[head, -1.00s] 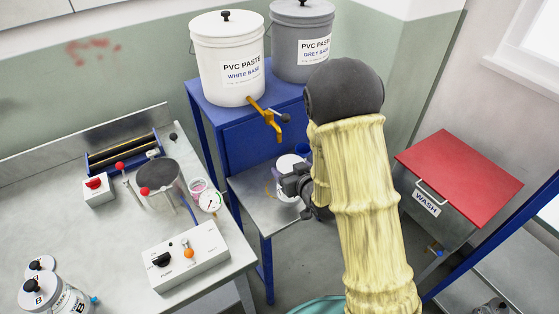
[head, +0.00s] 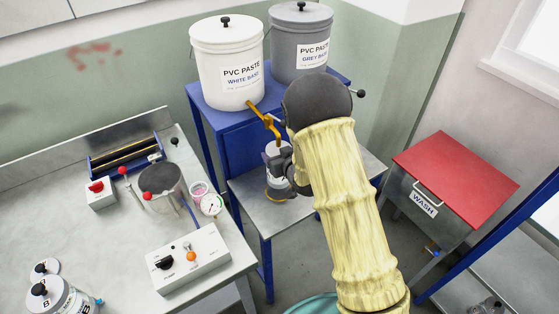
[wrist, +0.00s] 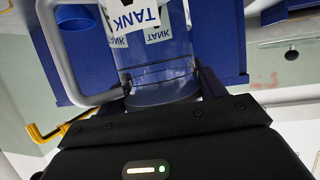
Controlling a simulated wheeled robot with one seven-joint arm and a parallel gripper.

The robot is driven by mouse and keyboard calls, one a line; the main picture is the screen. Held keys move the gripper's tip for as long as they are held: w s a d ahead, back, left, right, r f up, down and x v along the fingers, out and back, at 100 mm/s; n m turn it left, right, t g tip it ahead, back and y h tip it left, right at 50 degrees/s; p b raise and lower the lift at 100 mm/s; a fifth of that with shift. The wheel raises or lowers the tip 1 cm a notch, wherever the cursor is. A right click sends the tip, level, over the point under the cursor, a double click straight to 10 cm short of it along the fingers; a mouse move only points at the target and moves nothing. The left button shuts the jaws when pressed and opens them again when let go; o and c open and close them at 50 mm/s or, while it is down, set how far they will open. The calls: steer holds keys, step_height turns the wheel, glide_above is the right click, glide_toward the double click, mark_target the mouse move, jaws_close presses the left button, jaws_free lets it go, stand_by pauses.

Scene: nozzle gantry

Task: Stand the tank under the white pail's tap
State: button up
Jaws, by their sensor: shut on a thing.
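The white pail (head: 229,85) stands on the blue stand, and its orange tap (head: 265,116) reaches out from its lower front. The tank (head: 277,152) is partly hidden by my gripper (head: 285,172) and arm in the head view, with its top just below the tap's outlet. In the wrist view the tank (wrist: 155,62) is clear, with inverted TANK labels and a pale handle, and sits between my fingers. My gripper is shut on it. A yellow ring (head: 277,199) shows on the metal shelf beneath. I cannot tell whether the tank touches the shelf.
A grey pail (head: 300,48) stands right of the white one on the blue stand (head: 243,133). The metal shelf (head: 243,189) is low in front. A bench (head: 130,205) with a control box (head: 188,260) is left; a red-lidded wash bin (head: 455,175) is right.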

steer(key=f, duration=0.3)
steer(key=shift+s+a+p, duration=0.15)
steer(key=shift+s+p, duration=0.05)
steer(key=shift+p, duration=0.15)
steer(key=shift+f, duration=0.1)
steer(key=shift+f+b, duration=0.65)
steer(key=shift+b, duration=0.1)
steer(key=o, duration=2)
steer(key=shift+c, duration=0.2)
steer(key=shift+r, duration=0.1)
steer(key=shift+r+p, duration=0.55)
steer(key=shift+p, duration=0.2)
steer(key=b+v, duration=0.2)
steer(key=v, duration=1)
